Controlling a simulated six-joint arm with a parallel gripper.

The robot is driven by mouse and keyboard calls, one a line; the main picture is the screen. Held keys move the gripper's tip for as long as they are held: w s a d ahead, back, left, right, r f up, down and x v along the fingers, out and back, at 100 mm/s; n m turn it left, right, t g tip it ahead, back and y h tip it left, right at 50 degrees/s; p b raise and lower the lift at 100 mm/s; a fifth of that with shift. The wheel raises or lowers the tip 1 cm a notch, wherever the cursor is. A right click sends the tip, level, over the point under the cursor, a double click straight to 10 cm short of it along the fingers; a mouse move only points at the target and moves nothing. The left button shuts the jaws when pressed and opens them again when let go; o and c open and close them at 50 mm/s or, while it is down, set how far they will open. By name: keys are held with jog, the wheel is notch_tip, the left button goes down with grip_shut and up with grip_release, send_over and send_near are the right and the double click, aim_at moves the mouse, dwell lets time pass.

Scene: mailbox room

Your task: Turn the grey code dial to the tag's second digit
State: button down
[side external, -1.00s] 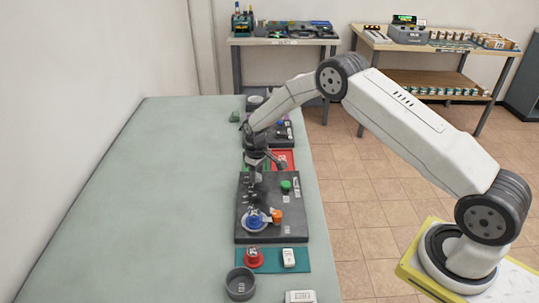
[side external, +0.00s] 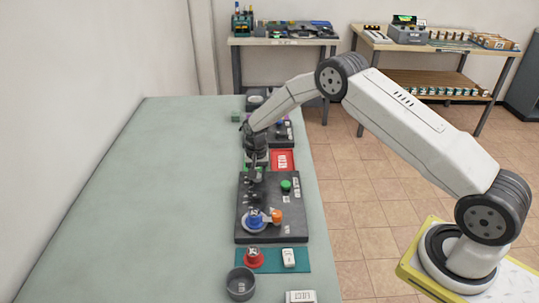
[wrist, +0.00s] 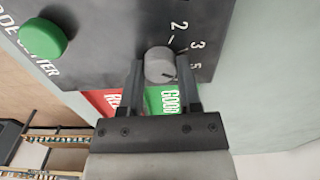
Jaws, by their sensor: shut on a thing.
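The grey code dial (wrist: 159,63) is a round knob on a dark panel, seen in the wrist view between my two fingers. Printed digits 2, 3 and what looks like 5 run beside it. A short dark mark shows on its lower right face, but I cannot tell exactly which digit it meets. My gripper (wrist: 163,72) is shut on the dial, one finger on each side. In the side view my gripper (side external: 256,177) stands over the far left part of the dark panel (side external: 272,234) and hides the dial. I cannot tell which piece is the tag; no code is readable.
A green button (wrist: 43,38) stands on the panel near the dial. Blue (side external: 255,217) and orange (side external: 277,216) knobs sit nearer the front. The table's left side is clear.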

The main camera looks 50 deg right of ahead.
jog(key=m, duration=0.6)
jog(key=shift+m, duration=0.3)
dwell(0.4)
jog(key=shift+c, duration=1.4)
grip_release()
jog(key=shift+r, duration=3.9)
jog(key=shift+r, duration=0.1)
